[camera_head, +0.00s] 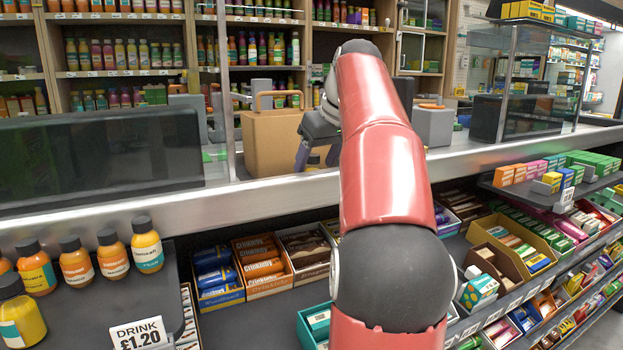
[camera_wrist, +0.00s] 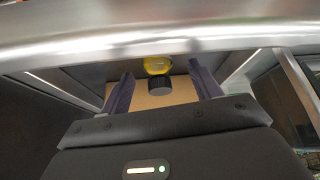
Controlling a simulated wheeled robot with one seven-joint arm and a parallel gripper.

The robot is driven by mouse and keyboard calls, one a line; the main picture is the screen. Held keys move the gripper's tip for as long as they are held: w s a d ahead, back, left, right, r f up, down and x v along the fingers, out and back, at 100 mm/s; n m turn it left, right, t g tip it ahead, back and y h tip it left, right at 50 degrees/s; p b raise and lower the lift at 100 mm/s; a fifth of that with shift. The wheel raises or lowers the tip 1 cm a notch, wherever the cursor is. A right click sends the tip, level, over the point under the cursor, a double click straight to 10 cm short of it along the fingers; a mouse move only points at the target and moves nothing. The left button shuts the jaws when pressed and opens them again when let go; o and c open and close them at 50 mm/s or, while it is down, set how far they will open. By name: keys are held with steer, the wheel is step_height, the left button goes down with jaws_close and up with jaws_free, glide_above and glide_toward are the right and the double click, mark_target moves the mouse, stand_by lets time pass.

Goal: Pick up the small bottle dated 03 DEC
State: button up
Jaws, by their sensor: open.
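In the wrist view, a small yellow bottle (camera_wrist: 157,65) with a dark cap (camera_wrist: 161,86) shows between and just beyond the fingers of my gripper (camera_wrist: 163,86). The fingers are apart, with nothing held. No date can be read on this bottle, and I cannot make it out in the head view. There, my gripper (camera_head: 317,156) hangs over the counter in front of a tan bag (camera_head: 270,140), partly hidden by my arm. Several small orange and yellow bottles with dark caps, such as one labelled bottle (camera_head: 147,246), stand at the left; their dates are not legible.
A metal-edged counter (camera_head: 250,201) runs across the scene. A dark screen (camera_head: 100,155) and glass panels stand on it. A drink price card (camera_head: 141,334) is at lower left. Candy boxes (camera_head: 262,270) fill the shelves below. Bottle shelves line the back wall.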

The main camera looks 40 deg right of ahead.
steer(key=x, duration=0.3)
steer(key=shift+w+d+f+b, duration=0.2)
steer(key=shift+w+f+b, duration=0.05)
steer(key=shift+f+b, duration=0.05)
steer(key=c, duration=1.1)
steer(key=shift+o, duration=0.2)
steer(key=shift+r, duration=0.2)
